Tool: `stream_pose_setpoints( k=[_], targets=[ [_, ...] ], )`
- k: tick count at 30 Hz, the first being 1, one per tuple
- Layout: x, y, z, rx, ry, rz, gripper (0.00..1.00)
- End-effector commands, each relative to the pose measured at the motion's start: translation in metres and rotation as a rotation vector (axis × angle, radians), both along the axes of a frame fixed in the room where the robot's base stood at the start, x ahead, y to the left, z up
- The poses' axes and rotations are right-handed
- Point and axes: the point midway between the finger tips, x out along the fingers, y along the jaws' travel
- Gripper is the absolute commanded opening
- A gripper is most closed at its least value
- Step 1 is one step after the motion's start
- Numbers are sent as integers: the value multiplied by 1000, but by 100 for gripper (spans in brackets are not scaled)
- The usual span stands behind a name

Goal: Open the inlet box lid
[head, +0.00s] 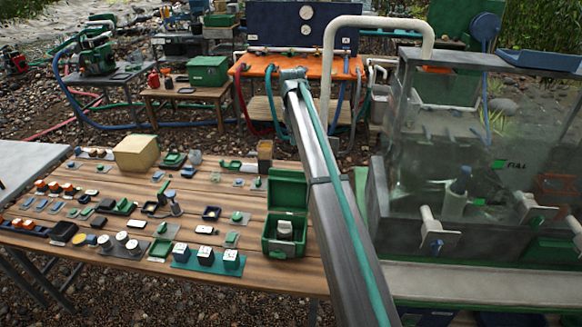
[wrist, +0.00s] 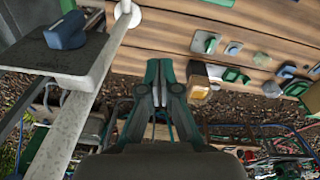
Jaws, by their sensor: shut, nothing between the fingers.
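A box with clear walls (head: 410,135) stands at the right in the head view, with a flat blue-grey top edge (head: 480,62). I cannot tell for sure which part is the inlet box lid. In the wrist view a grey plate with a blue knob (wrist: 66,31) lies at the upper left, beside a pale pipe (wrist: 85,95). My gripper (wrist: 159,72) is shut and empty, to the right of the plate and pipe, apart from both. In the head view my arm crosses the middle, and the fingers cannot be made out.
A wooden table (head: 100,262) full of small parts is at the left. A green case (head: 268,240) with its lid up stands near its right edge. An orange bench (head: 275,72) is farther back.

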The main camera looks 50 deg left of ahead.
Motion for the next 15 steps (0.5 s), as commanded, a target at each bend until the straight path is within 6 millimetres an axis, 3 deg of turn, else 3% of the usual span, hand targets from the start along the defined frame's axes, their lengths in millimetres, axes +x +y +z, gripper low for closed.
stream_pose_setpoints(
  k=[6,11,15],
  targets=[
    [-8,0,-1,7,50,-187,0],
    [-8,0,-9,9,49,-212,0],
    [-7,0,-27,7,49,-211,0]
  ],
)
